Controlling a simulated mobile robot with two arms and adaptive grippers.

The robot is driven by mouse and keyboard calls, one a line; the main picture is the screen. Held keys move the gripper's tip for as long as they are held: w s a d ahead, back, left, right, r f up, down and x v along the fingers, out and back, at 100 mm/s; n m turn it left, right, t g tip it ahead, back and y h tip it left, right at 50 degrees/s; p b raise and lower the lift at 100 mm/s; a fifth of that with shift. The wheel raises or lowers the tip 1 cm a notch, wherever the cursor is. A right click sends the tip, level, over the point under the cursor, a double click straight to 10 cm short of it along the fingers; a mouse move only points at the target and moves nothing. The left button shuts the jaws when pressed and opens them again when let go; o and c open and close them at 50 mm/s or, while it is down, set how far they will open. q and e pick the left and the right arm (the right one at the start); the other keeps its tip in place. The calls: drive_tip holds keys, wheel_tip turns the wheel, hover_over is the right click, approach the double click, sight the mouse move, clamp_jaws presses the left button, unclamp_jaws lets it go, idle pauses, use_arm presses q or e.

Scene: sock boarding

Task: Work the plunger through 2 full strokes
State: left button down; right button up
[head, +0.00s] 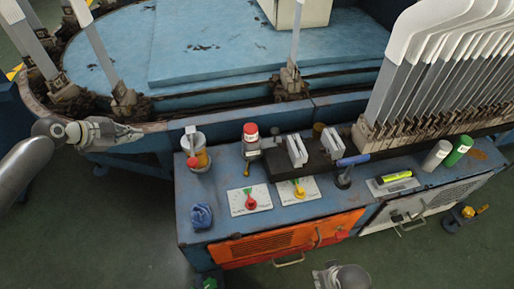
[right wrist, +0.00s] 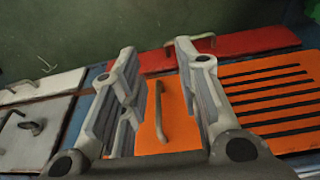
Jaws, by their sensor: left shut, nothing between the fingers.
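The plunger appears to be the upright piece with a blue crosswise handle (head: 352,160) on the blue bench top, right of centre in the head view. A dark stem and base show below the handle. My left gripper (head: 136,132) is shut and empty, well left of the bench, near the round machine's rim. My right gripper (right wrist: 156,54) is open in the right wrist view, with its fingers apart and nothing held. Its arm shows at the bottom edge of the head view, below the plunger and in front of the bench. The plunger is not visible in the right wrist view.
An orange door (head: 285,240) with a protruding handle (right wrist: 161,112) faces my right gripper.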

clamp_jaws()
idle(1.1)
